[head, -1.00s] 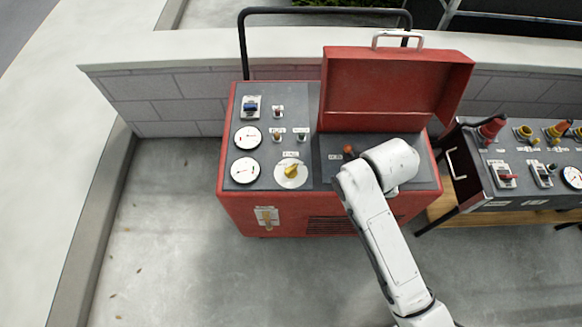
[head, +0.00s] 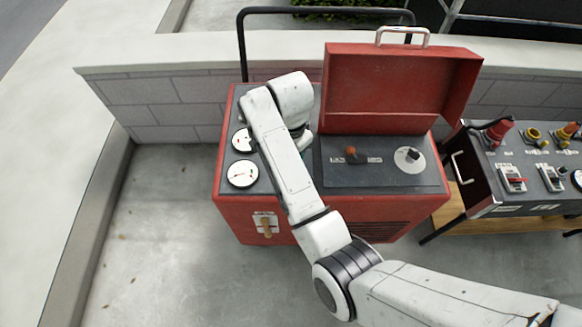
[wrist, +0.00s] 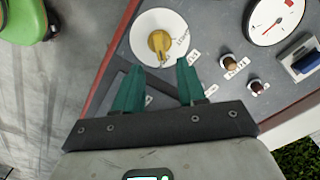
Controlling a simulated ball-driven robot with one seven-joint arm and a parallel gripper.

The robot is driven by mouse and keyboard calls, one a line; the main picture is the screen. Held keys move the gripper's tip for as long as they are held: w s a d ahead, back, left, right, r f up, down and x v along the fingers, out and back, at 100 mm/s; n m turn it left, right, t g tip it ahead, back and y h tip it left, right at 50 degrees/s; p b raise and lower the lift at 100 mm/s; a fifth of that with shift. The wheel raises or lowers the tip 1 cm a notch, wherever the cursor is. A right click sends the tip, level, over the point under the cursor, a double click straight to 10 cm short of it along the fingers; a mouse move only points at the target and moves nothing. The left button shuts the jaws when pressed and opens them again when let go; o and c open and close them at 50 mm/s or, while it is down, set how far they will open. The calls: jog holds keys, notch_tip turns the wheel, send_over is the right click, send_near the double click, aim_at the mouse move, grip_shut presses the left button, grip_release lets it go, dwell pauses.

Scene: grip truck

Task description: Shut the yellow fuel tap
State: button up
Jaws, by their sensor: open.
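A yellow knob (wrist: 160,44) sits on a round white dial with printed marks on the panel in the wrist view. In the head view my arm hides this dial. A yellowish tap handle (head: 266,227) hangs downward on a white plate on the red machine's front face. I cannot tell which of the two is the fuel tap. My gripper (wrist: 158,66) is open and empty, its two teal fingers pointing toward the dial. The yellow knob lies just beyond the fingertips, not between them. In the head view the fingers are mostly hidden.
The red machine (head: 380,210) has an open red lid (head: 390,100) and an orange-red knob (head: 351,152) beside it. Gauges (head: 243,173) sit left of my arm. A second panel (head: 520,180) stands right. The floor at left is clear.

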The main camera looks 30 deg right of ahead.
notch_tip(320, 180, down, 8)
jog(key=shift+r, duration=0.15)
dwell(0.3)
grip_shut()
